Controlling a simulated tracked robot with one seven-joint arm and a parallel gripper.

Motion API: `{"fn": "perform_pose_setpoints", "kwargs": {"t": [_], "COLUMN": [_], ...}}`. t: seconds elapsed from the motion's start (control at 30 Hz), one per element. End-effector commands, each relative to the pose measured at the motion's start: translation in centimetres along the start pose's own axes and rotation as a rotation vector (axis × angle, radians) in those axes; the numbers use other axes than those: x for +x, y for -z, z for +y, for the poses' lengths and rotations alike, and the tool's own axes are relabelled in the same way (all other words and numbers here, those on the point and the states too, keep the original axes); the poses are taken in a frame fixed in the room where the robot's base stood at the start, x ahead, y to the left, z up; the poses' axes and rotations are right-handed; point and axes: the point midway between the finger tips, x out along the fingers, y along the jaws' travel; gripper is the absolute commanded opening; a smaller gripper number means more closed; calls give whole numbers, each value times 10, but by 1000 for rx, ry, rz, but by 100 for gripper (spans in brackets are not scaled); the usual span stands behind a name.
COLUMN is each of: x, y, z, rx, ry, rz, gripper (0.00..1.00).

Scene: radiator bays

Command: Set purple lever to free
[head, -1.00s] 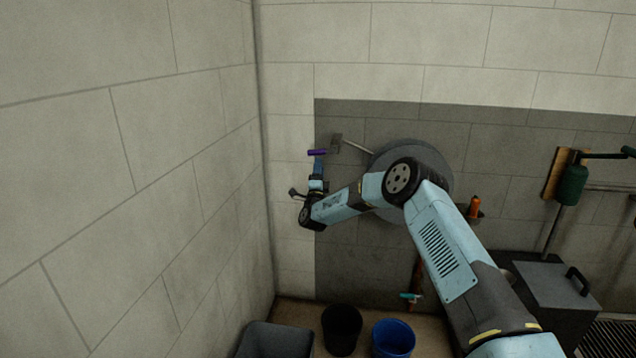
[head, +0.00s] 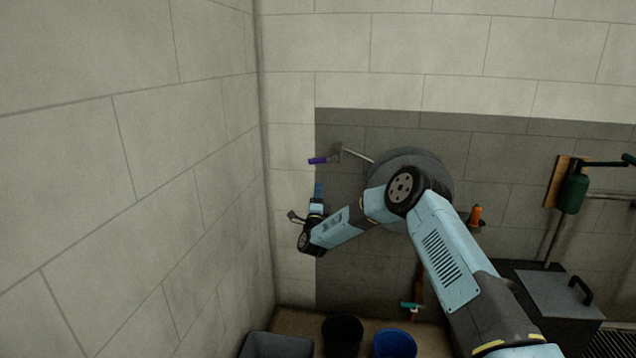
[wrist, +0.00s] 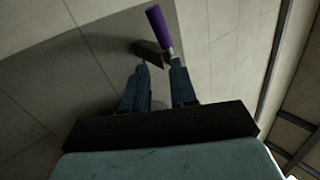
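The purple lever (head: 318,160) sticks out to the left from a grey bracket (head: 337,152) on the back wall, near the corner. In the head view it lies nearly level. In the wrist view the purple lever (wrist: 159,28) points up and left, with the grey bracket (wrist: 150,53) beside its lower end. My gripper (head: 318,186) is below the lever, with a visible gap between them. In the wrist view my gripper (wrist: 159,66) has its two fingers apart with nothing between them. The lever's lower end appears near the right fingertip. No lever markings are readable.
A large grey disc (head: 440,167) sits on the wall behind my arm. Bins, including a blue one (head: 395,343), stand on the floor below. The left wall (head: 190,200) is close.

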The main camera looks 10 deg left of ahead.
Motion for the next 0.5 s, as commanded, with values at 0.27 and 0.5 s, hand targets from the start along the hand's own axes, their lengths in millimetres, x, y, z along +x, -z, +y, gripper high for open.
{"fn": "perform_pose_setpoints", "kwargs": {"t": [0.27,0.5], "x": [-13,-24], "y": [-1,-1], "z": [18,32], "rx": [505,961], "ry": [-9,-21], "rz": [-17,-28], "gripper": [0,0]}}
